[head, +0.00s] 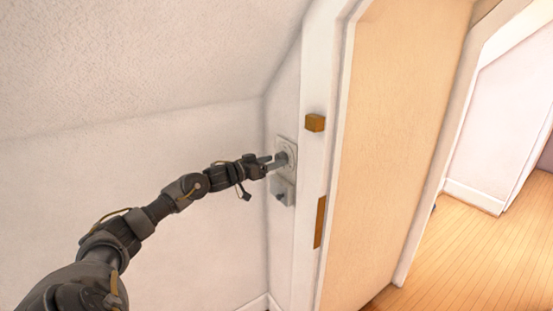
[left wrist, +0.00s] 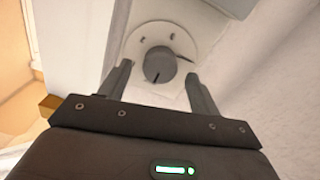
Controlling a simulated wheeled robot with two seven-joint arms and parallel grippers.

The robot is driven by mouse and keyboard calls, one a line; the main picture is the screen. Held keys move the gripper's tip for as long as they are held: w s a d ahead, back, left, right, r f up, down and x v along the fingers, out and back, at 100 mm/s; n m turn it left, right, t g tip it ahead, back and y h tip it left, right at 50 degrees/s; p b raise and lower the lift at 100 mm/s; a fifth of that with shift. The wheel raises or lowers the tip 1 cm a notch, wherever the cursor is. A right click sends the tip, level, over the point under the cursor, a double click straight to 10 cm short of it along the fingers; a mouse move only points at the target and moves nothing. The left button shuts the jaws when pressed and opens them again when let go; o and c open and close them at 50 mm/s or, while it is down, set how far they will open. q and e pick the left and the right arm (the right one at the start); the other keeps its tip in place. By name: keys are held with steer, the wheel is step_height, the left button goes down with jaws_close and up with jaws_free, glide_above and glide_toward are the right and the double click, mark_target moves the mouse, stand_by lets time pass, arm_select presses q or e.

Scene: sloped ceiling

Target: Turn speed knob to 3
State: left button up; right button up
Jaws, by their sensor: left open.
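The speed knob (left wrist: 160,66) is a round grey knob with a dark pointer line, on a pale round dial with small dark marks, in the left wrist view. The pointer line shows at the knob's lower part in that view; I cannot read the marks as numbers. In the head view the dial plate (head: 288,146) is on the narrow white wall beside the door frame. My left gripper (head: 269,162) reaches it from the left. In the left wrist view its two fingers (left wrist: 158,88) are open, one on each side of the knob's near edge.
A second grey wall fitting (head: 282,190) sits just below the dial. The white door frame (head: 316,100) with brass pieces (head: 320,222) stands close to the right. The sloped ceiling (head: 130,60) comes down at the left. A wood floor (head: 460,240) lies beyond the doorway.

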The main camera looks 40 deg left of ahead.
arm_select(q)
steer(key=shift+x, duration=1.05)
steer(key=shift+c, duration=0.3)
steer(key=c, duration=0.9)
